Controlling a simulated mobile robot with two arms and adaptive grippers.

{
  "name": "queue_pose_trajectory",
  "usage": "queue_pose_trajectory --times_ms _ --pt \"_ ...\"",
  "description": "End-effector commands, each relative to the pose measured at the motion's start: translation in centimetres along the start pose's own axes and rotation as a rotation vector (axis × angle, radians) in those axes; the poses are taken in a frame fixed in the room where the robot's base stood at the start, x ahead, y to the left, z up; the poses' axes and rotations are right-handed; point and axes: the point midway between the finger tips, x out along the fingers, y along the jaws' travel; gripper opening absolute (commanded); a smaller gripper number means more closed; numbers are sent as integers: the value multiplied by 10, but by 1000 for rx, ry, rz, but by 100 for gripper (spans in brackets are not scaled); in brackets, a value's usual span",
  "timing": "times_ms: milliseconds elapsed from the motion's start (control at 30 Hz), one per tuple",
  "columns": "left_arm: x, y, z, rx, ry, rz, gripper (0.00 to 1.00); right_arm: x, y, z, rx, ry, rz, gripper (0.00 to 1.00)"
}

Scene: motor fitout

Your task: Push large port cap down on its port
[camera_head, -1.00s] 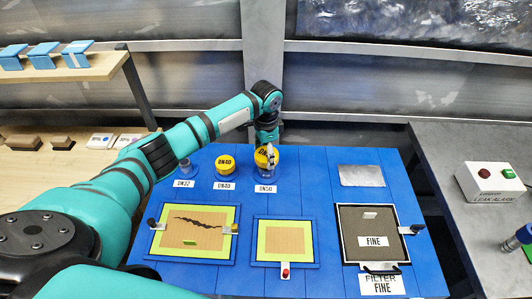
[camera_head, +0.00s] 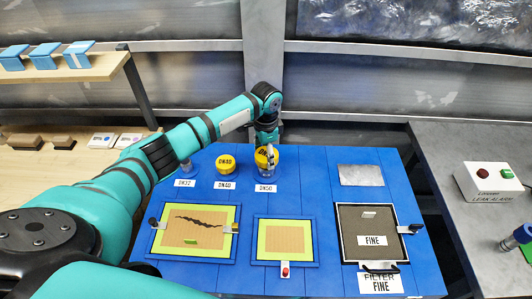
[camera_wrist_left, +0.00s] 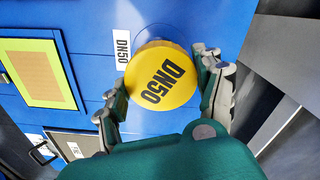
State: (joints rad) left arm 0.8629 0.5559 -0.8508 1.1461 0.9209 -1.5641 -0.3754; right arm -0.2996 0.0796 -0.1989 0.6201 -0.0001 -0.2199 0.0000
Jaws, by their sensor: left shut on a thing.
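The large port cap is a yellow disc marked DN50 (camera_head: 262,159), over the large port (camera_head: 266,173) at the back middle of the blue panel. In the left wrist view the cap (camera_wrist_left: 160,78) fills the middle, its label face toward the camera. My left gripper (camera_head: 268,158) is shut on the cap, with one finger on each side of its rim, as the left wrist view (camera_wrist_left: 162,80) shows. The port is mostly hidden under cap and gripper, so I cannot tell how far down the cap sits. My right gripper is not in view.
A smaller yellow DN40 cap (camera_head: 225,164) stands left of the large port. A grey DN32 port (camera_head: 186,168) is further left, beside my arm. Framed panels, including a FINE filter (camera_head: 375,235), lie in front. A red-and-green button box (camera_head: 489,181) is at right.

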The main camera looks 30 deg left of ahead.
Motion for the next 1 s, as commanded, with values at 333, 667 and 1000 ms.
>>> queue_pose_trajectory --times_ms 333,667,1000 --pt "14 0 0 0 0 1 52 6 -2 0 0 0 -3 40" --pt "21 0 0 0 0 1 52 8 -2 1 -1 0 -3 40" --pt "21 0 0 0 0 0 52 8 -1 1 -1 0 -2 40"
